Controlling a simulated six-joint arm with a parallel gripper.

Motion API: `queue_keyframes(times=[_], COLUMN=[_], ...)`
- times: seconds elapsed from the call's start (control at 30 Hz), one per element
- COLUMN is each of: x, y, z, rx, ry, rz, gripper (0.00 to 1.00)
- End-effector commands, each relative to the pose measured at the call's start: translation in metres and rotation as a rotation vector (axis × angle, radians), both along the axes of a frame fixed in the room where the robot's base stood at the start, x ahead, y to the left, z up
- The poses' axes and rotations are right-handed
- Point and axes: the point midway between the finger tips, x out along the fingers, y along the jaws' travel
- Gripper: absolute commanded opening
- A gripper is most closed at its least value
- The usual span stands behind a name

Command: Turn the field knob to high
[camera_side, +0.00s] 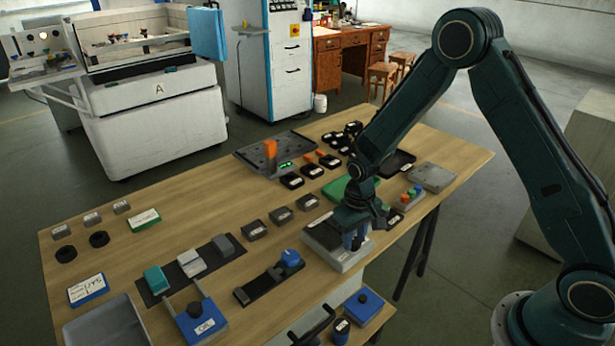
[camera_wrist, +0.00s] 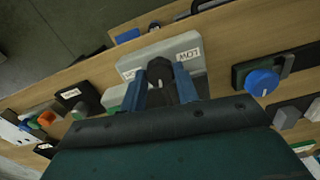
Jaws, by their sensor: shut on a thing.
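The field knob (camera_wrist: 160,71) is a dark knob on a grey box (camera_wrist: 178,46), seen in the wrist view. One label on the box reads LOW upside down at the right; another at the left is mostly hidden. My gripper (camera_wrist: 162,85) has its blue fingers on both sides of the knob and is shut on it. In the side view my gripper (camera_side: 354,240) points down over the grey box (camera_side: 345,262) and hides the knob. The knob's pointing direction is unclear.
A blue knob (camera_side: 290,258) on a black plate stands just left of the grey box. A grey box with coloured buttons (camera_side: 409,199) and a black tray (camera_side: 398,163) lie behind. Small dark blocks (camera_side: 281,215) stand further left. Bare wood (camera_side: 190,215) shows between items.

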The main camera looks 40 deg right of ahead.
Motion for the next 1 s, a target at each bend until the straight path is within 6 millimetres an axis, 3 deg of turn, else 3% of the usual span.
queue_keyframes(times=[1.0], x=[-0.0002], y=[-0.0002], z=[0.0006], rx=[0.0], ry=[0.001], rz=[-0.505], gripper=[0.08])
